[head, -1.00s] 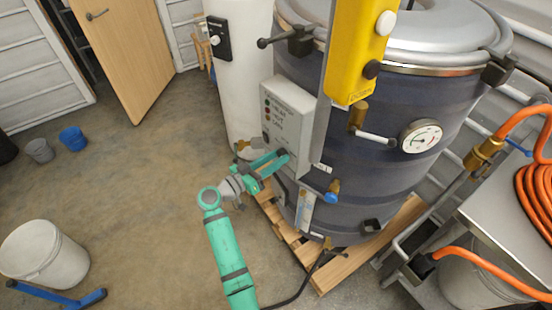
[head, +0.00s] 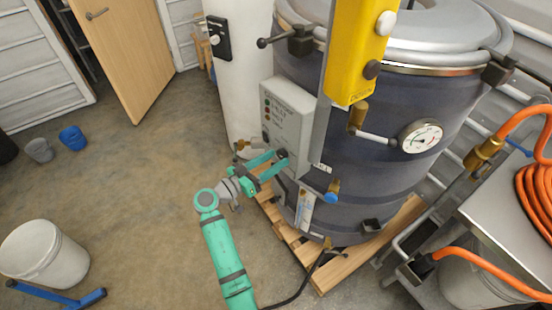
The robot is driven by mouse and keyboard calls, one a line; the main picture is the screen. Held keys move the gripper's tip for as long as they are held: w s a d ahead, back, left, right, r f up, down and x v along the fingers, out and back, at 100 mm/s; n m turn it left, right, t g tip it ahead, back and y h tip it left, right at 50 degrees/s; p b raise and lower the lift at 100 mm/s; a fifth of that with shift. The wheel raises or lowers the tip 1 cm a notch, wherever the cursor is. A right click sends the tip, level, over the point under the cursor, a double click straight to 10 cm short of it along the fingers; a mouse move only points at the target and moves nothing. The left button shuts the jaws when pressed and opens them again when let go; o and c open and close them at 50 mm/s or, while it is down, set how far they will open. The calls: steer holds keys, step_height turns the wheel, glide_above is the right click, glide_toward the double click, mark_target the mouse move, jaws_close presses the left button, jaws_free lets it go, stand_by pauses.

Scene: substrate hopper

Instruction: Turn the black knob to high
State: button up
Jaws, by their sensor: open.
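The grey control panel (head: 290,119) is mounted on the front of the dark blue vessel, with small indicator lights and a lettered label. A small dark knob (head: 281,153) shows low on the panel, partly hidden by my gripper. Its pointer and markings are too small to read. My green gripper (head: 279,159) is open, with its fingertips right at the dark knob. I cannot tell whether the fingers touch it.
A yellow box (head: 356,50) with round knobs hangs in front of the vessel (head: 400,95). A pressure gauge (head: 421,136) and a blue-handled valve (head: 331,196) are nearby. A wooden pallet (head: 375,250) lies below. Open floor lies left, around a white bucket (head: 42,252).

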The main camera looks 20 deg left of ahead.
steer(key=v, duration=1)
steer(key=shift+w+d, duration=0.1)
steer(key=s+d+f+n+g+y, duration=0.1)
steer(key=s+d+f+n+y, duration=0.1)
steer(key=d+f, duration=0.35)
steer(key=s+d+f+n+g+y, duration=0.1)
steer(key=s+d+f+n+y, duration=0.1)
steer(key=f, duration=0.7)
steer(key=s+d+f+n+g+y, duration=0.1)
steer(key=s+d+f+n+y, duration=0.1)
steer(key=s+d+f+y, duration=0.55)
steer(key=s+d+h, duration=0.1)
steer(key=s+d, duration=0.1)
steer(key=s, duration=0.8)
steer(key=s+d+r+m+t, duration=0.1)
steer(key=s+d+r, duration=0.3)
steer(key=s+r, duration=0.3)
steer(key=s+d+r+m+t, duration=0.2)
steer(key=s+d+r, duration=0.2)
steer(key=s+r, duration=0.3)
step_height(320, 180, up, 5)
steer(key=shift+s+d+h, duration=0.15)
steer(key=shift+h, duration=0.3)
